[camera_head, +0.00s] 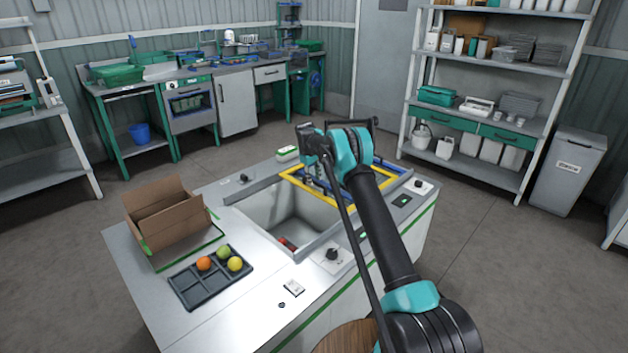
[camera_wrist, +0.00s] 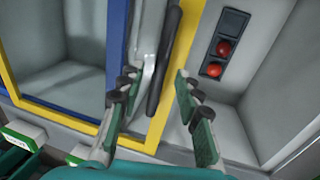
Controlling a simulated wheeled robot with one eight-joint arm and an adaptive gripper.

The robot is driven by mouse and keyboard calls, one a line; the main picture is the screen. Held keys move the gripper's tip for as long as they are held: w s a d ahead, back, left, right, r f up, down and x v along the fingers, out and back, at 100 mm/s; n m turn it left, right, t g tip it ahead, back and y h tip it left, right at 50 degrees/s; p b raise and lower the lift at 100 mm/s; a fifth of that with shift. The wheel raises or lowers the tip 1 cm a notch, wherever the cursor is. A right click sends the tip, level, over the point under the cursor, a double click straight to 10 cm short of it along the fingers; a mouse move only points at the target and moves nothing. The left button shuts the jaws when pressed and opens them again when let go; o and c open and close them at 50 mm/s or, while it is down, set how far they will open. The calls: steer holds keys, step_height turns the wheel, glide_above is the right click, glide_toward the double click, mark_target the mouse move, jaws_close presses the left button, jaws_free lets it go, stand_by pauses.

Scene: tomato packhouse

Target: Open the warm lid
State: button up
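A yellow-framed lid (camera_head: 293,180) with a clear pane lies at the far end of the console's well, overlapping a blue-framed lid (camera_head: 385,163). In the wrist view the yellow frame (camera_wrist: 190,32) and blue frame (camera_wrist: 117,40) run side by side, with a dark bar handle (camera_wrist: 164,62) at the yellow edge. My gripper (camera_wrist: 157,86) is open, one finger on each side of the handle; contact cannot be told. In the head view my arm hides most of the gripper. Which lid is the warm one cannot be read.
The near part of the well (camera_head: 262,208) is uncovered. A dark tray (camera_wrist: 234,24) inside holds two red tomatoes (camera_wrist: 215,69). A cardboard box (camera_head: 168,212) and a sorting tray (camera_head: 190,288) with several fruits stand to the left. Knobs and switches line the right edge.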

step_height(320, 180, up, 11)
steer(key=s+a, duration=0.1)
steer(key=shift+s+a+r, duration=0.15)
steer(key=shift+s+a, duration=0.1)
steer(key=shift+s, duration=0.05)
steer(key=s+d+r+m, duration=0.25)
steer(key=s+d, duration=0.25)
steer(key=s, duration=0.4)
steer(key=s+d+r+m+t+y, duration=0.1)
steer(key=s+d+r, duration=0.3)
steer(key=s, duration=0.4)
steer(key=s+d+r+m, duration=0.1)
steer(key=s+d+r, duration=0.3)
steer(key=s, duration=0.5)
steer(key=s+d+f+m, duration=0.1)
steer(key=s+d+f, duration=0.1)
steer(key=s, duration=0.9)
steer(key=s+d+f+m+t, duration=0.1)
steer(key=s+f, duration=0.4)
steer(key=s, duration=0.6)
steer(key=s+d+f+m, duration=0.2)
steer(key=s+d+f, duration=0.2)
steer(key=s, duration=0.7)
steer(key=shift+s+t+y, duration=0.3)
steer(key=shift+s, duration=0.1)
